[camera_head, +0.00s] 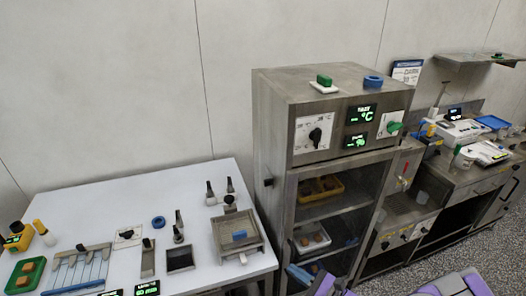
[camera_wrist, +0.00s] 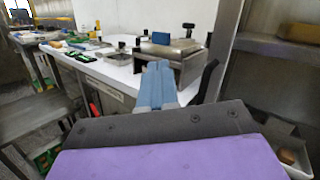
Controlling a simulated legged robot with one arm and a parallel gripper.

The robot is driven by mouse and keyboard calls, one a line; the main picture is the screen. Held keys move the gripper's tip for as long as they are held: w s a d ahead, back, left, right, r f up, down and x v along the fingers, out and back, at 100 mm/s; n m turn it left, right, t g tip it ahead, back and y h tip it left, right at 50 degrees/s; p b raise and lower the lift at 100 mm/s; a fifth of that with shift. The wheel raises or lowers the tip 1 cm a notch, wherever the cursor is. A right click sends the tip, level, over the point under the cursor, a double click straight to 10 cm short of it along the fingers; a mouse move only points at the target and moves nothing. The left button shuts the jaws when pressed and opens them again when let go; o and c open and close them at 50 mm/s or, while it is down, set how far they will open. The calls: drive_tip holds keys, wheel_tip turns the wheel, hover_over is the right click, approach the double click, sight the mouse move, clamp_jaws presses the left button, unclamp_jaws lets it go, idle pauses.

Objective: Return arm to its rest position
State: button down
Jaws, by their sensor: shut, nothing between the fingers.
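My gripper (camera_wrist: 158,68) shows in the wrist view as two light blue fingers side by side, shut with nothing between them. Behind them are a dark plate and a purple part of my arm. The fingers point toward a white worktable (camera_wrist: 118,76), which stands beyond them. In the head view, purple parts of my arm show at the bottom edge, in front of the steel cabinet (camera_head: 275,120). Most of the arm is out of view.
The cabinet's shelves hold a yellow tray (camera_head: 320,188) and other trays. The white table (camera_head: 190,190) at left carries a green tray (camera_head: 25,275), a blue ring (camera_head: 158,222) and a steel box (camera_head: 238,238). A steel counter with devices stands at right.

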drive_tip(key=s+a+r+n+g+y, duration=0.3)
drive_tip(key=s+a+r+n+g, duration=0.4)
drive_tip(key=a+r+n+g, duration=0.4)
drive_tip(key=s+r+n+g+h, duration=0.5)
drive_tip(key=s+n+g, duration=0.1)
drive_tip(key=s, duration=0.3)
drive_tip(key=s+d+r+n+t+h, duration=0.3)
drive_tip(key=s+d+r+n+h, duration=0.1)
drive_tip(key=s+d+h, duration=1)
drive_tip(key=shift+d+r+n+t, duration=0.2)
drive_tip(key=shift+n+t, duration=0.2)
drive_tip(key=shift+n, duration=0.3)
